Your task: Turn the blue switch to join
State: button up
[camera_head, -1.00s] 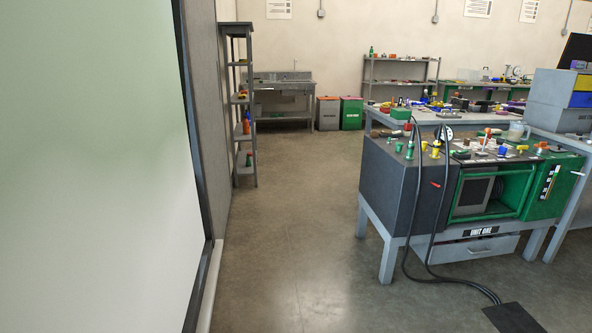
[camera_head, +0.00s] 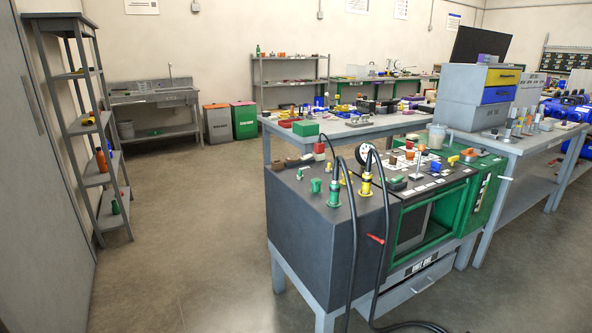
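The pipe fusion cart (camera_head: 305,225) stands right of centre, with a dark grey left side and a green front. Its sloped top panel carries several small coloured knobs and switches. A small blue piece (camera_head: 436,165) shows on the right part of this panel and looks like the blue switch. It is too small to tell which way it points or to read its labels. My gripper is not in view.
Two black cables (camera_head: 352,240) run from yellow and green fittings down the cart's front. A red handle (camera_head: 375,239) sticks out there. A grey workbench (camera_head: 350,132) stands behind. Floor left of the cart is clear, bordered by a shelf rack (camera_head: 92,180).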

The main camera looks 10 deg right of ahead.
aim_at(435, 165)
jog(key=i+z, duration=0.45)
jog(key=i+j+z, duration=0.1)
jog(key=i+z, duration=0.4)
jog(key=i, duration=0.15)
jog(key=i+j+u, duration=0.1)
jog(key=i+u, duration=0.3)
jog(key=i, duration=0.15)
jog(key=i+l+u, duration=0.15)
jog(key=l, duration=0.2)
jog(key=i+l+u, duration=0.15)
jog(key=l, duration=0.15)
jog(key=l+u, duration=0.2)
jog(key=l, duration=0.15)
jog(key=k+l+u, duration=0.3)
jog(key=u, duration=0.15)
jog(key=l, duration=0.1)
